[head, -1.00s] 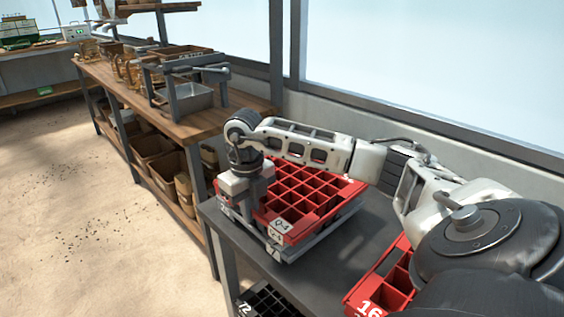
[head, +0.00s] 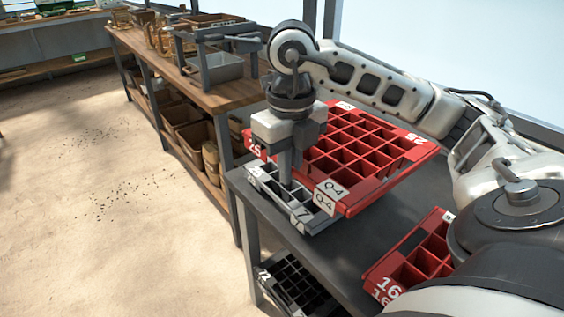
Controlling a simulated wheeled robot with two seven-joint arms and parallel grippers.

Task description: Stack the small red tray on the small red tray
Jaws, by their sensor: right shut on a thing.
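A red gridded tray (head: 376,187) marked 25, with a Q-4 label, is held by my right gripper (head: 286,172) at its near left edge. It sits over a grey tray (head: 265,182) and is offset to the right, with the grey tray's left side uncovered. Whether the two touch is hard to tell. A second red tray (head: 374,270) marked 16 stands on the dark table at the lower right, partly hidden by my right arm. My right gripper is shut on the 25 tray. My left gripper is out of view.
The dark table (head: 345,250) has bare surface between the grey tray and the 16 tray. A black tray (head: 290,285) is on a lower level beneath. A wooden bench (head: 215,97) with bins stands behind to the left. The sandy floor is open at left.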

